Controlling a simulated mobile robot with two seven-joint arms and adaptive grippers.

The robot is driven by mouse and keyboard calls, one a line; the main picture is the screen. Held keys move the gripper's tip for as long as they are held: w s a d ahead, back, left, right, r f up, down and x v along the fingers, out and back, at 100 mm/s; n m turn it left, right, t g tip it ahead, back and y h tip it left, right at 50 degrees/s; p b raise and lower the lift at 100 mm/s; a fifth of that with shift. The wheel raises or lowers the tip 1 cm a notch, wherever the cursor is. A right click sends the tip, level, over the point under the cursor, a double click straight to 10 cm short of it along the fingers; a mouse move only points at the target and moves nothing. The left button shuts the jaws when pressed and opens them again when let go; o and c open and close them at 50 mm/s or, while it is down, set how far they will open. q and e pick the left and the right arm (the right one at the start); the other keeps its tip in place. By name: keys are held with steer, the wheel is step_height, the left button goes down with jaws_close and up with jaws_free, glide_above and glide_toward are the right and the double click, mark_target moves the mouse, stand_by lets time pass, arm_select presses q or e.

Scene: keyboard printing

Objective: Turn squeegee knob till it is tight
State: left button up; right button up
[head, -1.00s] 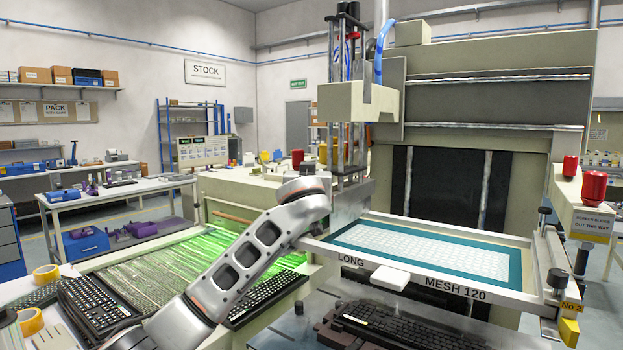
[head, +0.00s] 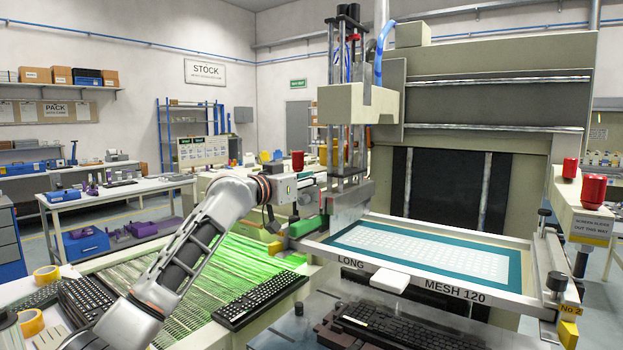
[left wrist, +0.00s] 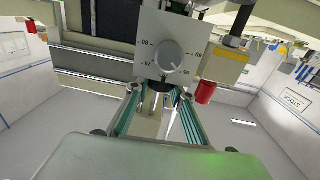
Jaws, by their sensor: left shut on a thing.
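My left gripper (head: 312,190) reaches in from the left, beside the squeegee carriage (head: 349,205) over the left end of the screen frame. In the left wrist view, its two teal-edged fingers (left wrist: 160,98) close around a small dark part, which I take to be the squeegee knob (left wrist: 160,86); the fingertips largely hide it. Just beyond stands a grey plate with a round grey dial (left wrist: 171,57) and numbers around it. The dial is apart from the fingers. The knob cannot be made out in the head view. My right gripper does not show.
The screen frame (head: 455,292) with a teal border lies right of the gripper. Tall metal posts (head: 347,110) rise above the carriage. A keyboard (head: 260,301) lies at the green-lit conveyor; another keyboard (head: 390,325) sits under the screen. Red knobs (head: 593,188) stand at the right.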

arm_select(q)
steer(key=shift+m+g+h, duration=1.9)
steer(key=shift+g+h, duration=0.1)
steer(key=shift+h, duration=0.2)
steer(key=shift+f+m+g+h, duration=0.1)
steer(key=shift+m+g+h, duration=0.55)
steer(key=shift+g, duration=0.25)
steer(key=o, duration=1.1)
steer(key=shift+o, duration=0.2)
steer(key=v, duration=1.2)
